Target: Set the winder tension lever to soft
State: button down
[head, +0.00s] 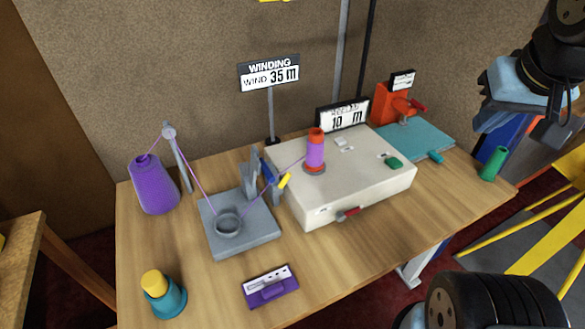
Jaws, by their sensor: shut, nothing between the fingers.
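The winder is a white box (345,190) on the wooden table, with a purple-wound orange spool (315,152) standing on top. A small yellow-tipped lever (285,181) sticks out at its left side, by a blue and grey bracket (262,172). A red handle (348,213) is on its front edge. I cannot tell for sure which one is the tension lever, and no soft marking is readable. My gripper (545,132) is at the upper right, shut and empty, beyond the table's right end and well away from the winder.
A purple thread cone (152,187) stands left, its thread running over a guide post to a grey plate (240,238). A teal pot with yellow top (162,293) and purple block (271,287) are in front. An orange device (392,103) and green cylinder (493,163) stand right.

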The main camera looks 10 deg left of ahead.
aim_at(285, 180)
jog(key=z, duration=0.35)
jog(key=k, duration=1.75)
jog(key=u, duration=0.45)
jog(key=i, duration=1)
jog(key=z, duration=0.1)
